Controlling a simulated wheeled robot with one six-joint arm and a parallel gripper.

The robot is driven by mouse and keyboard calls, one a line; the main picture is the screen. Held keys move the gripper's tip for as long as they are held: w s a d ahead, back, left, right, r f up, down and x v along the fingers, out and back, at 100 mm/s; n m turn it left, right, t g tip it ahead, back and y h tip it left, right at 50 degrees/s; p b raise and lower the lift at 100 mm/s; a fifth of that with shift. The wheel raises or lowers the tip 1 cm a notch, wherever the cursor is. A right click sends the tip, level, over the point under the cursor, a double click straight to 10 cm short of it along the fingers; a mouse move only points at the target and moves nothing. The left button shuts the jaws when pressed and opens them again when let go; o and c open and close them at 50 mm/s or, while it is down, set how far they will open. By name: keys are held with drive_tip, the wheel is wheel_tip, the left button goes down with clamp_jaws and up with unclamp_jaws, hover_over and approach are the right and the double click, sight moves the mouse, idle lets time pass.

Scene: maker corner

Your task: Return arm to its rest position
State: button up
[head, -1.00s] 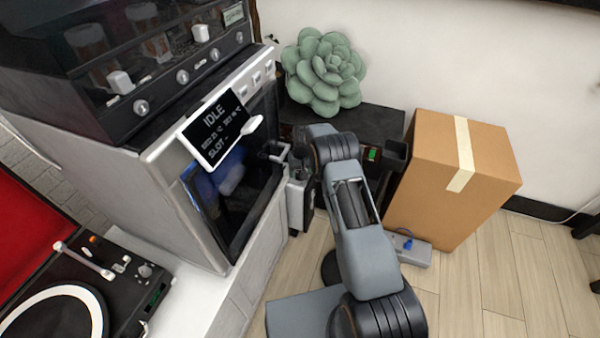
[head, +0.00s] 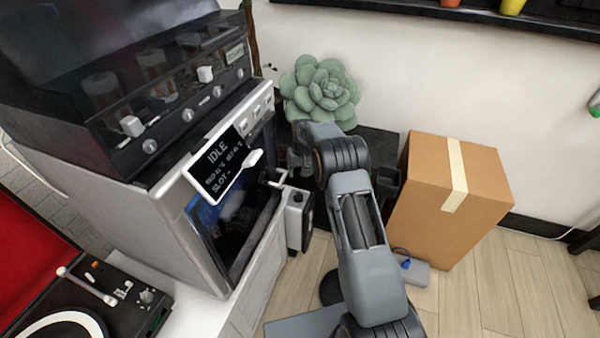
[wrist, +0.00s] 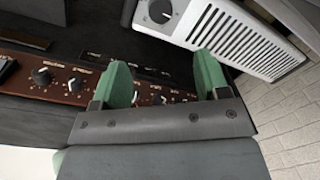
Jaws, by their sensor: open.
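My gripper shows in the wrist view (wrist: 163,82) with two green-tipped fingers spread apart and nothing between them. Beyond the fingers is a dark panel with a brown strip of knobs (wrist: 70,82). In the head view my arm reaches up and away from the lower middle, bent at the elbow. Its far end is beside the machine's front, near the dark stand, and the fingers are hidden there by my own arm.
A machine with an "IDLE" display (head: 222,163) stands left of my arm. A cardboard box (head: 455,190) is on the right, with a small grey device (head: 412,270) beside it. A green succulent (head: 322,90) sits behind. A turntable (head: 65,325) is lower left. Floor is clear at lower right.

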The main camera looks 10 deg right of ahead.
idle(0.3)
drive_tip(key=s+r+t+p, duration=0.1)
drive_tip(key=s+r+p, duration=0.3)
drive_tip(key=r, duration=0.6)
drive_tip(key=s+r+p, duration=0.4)
drive_tip(key=r, duration=0.6)
drive_tip(key=s+r+t+p, duration=0.1)
drive_tip(key=s+r+p, duration=0.35)
drive_tip(key=r, duration=0.55)
drive_tip(key=s+r+p, duration=0.6)
drive_tip(key=s+r, duration=0.1)
drive_tip(key=s, duration=0.4)
drive_tip(key=s+a+r+t+p, duration=0.1)
drive_tip(key=s+r+p, duration=0.5)
drive_tip(key=s, duration=0.5)
wheel_tip(320, 180, up, 3)
drive_tip(key=shift+a+f+t+h+p, duration=0.2)
drive_tip(key=shift+t+h+p, duration=0.1)
drive_tip(key=shift+p, duration=0.1)
drive_tip(key=shift+c, duration=0.4)
